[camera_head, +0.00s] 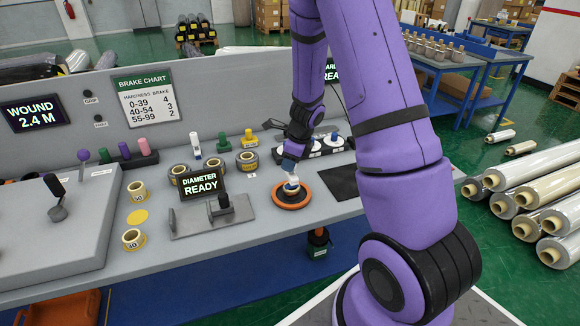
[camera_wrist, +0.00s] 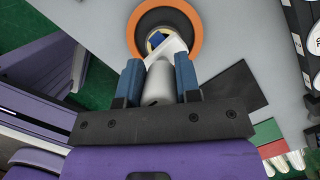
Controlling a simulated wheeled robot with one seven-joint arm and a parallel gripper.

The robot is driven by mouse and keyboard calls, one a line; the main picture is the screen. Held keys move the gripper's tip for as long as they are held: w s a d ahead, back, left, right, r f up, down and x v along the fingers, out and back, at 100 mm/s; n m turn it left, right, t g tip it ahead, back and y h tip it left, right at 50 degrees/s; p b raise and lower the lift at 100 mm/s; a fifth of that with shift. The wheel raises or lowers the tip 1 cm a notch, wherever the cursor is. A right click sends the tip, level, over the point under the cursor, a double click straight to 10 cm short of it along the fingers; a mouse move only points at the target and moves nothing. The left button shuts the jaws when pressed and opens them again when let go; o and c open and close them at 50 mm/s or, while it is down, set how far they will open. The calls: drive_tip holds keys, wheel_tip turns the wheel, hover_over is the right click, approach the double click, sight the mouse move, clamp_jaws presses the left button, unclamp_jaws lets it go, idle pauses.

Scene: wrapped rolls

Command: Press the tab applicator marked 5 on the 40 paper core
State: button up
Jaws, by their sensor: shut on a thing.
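My gripper (camera_head: 291,166) is over the orange ring (camera_head: 302,204) on the bench. In the wrist view its blue fingers (camera_wrist: 158,85) are shut on a pale grey-white handled tool (camera_wrist: 158,82), which looks like a tab applicator. The tool's white head (camera_wrist: 172,48) reaches over the middle of the orange ring (camera_wrist: 139,42). A small cream paper core (camera_head: 291,190) shows inside the ring, partly hidden under the white head. I cannot read a number on the core or the tool, nor tell whether the head touches the core.
Cores marked 50 (camera_head: 138,193) and 30 (camera_head: 133,239) stand left of the "DIAMETER READY" screen (camera_head: 201,183). More rolls stand behind it, near white (camera_head: 196,146), green (camera_head: 224,142) and yellow (camera_head: 249,140) handled items. A dark mat (camera_head: 342,181) lies right of the ring.

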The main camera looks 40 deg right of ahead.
drive_tip(key=shift+r, duration=2.55)
